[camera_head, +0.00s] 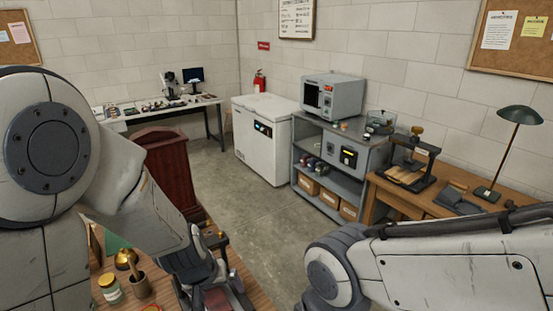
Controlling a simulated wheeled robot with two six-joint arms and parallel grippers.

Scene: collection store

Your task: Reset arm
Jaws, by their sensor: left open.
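My left arm comes in from the left, and its dark gripper (208,285) points down over a wooden table (250,292) at the bottom of the view. The gripper is open; I see nothing held in it, though its fingertips are partly hard to make out. A reddish flat item shows close by it, and I cannot tell whether they touch. My right arm reaches in from the right, with its pale link over the lower right. Its gripper is out of view.
A jar (110,289), a brass object (124,259) and a cup with a stick (138,284) stand left of the gripper. A dark red cabinet (167,165) is beyond. A workbench with a green lamp (519,115) stands right. Open floor (255,215) lies between.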

